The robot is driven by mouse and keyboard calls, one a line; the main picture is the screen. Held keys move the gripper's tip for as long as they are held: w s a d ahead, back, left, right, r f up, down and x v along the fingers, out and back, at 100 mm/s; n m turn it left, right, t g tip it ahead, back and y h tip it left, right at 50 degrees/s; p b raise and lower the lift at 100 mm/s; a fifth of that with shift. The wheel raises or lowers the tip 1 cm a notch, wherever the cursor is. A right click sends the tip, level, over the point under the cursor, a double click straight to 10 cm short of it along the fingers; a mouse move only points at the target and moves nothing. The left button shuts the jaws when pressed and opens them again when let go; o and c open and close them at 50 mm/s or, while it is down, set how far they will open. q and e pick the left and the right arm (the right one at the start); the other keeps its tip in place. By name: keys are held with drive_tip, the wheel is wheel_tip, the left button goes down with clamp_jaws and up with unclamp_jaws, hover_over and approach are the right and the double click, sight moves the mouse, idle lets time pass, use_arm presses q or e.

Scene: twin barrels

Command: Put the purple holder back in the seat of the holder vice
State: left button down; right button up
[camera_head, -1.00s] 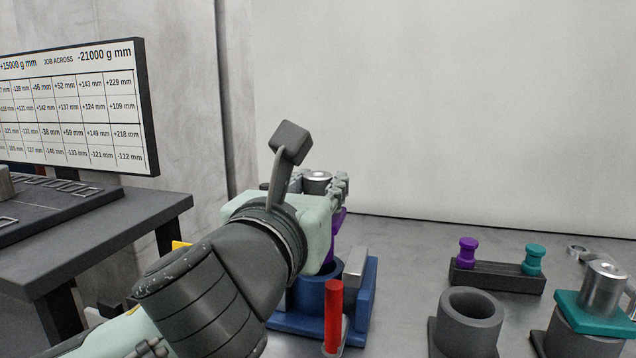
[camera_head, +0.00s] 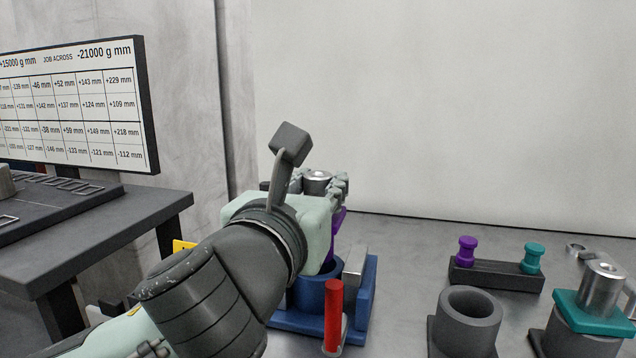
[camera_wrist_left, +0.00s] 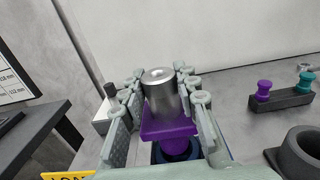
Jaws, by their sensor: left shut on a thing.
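The purple holder (camera_wrist_left: 168,130) has a square purple top and a narrower purple lower part, with a silver cylinder (camera_wrist_left: 161,92) standing in it. My left gripper (camera_wrist_left: 163,100) is shut on the holder, with a finger on either side. In the head view my left gripper (camera_head: 318,185) hides most of the holder (camera_head: 338,220). The blue holder vice (camera_head: 368,290) is below, with a round seat (camera_head: 318,292) and a red handle (camera_head: 333,315). The holder is upright above the seat; whether its lower end has entered the seat is hidden. My right gripper is not in view.
To the right stand an empty grey round seat (camera_head: 468,312), a teal holder (camera_head: 590,318) with a silver cylinder, and a dark rack (camera_head: 495,276) with a purple and a teal piece. A dark table (camera_head: 110,225) and a number board (camera_head: 75,110) are at the left.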

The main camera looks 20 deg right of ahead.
use_arm(q)
drive_tip(key=shift+r+p, duration=0.15)
drive_tip(key=shift+p, duration=0.3)
idle(0.8)
drive_tip(key=shift+f+b, duration=0.95)
drive_tip(key=shift+f, duration=0.6)
drive_tip(key=shift+r, duration=0.1)
drive_tip(key=shift+r+p, duration=1.05)
drive_tip(key=shift+p, duration=0.1)
drive_tip(key=shift+p, duration=0.65)
idle(1.2)
drive_tip(key=shift+f+b, duration=0.8)
drive_tip(key=shift+f, duration=0.3)
drive_tip(key=c, duration=1.1)
unclamp_jaws()
drive_tip(key=shift+f, duration=0.15)
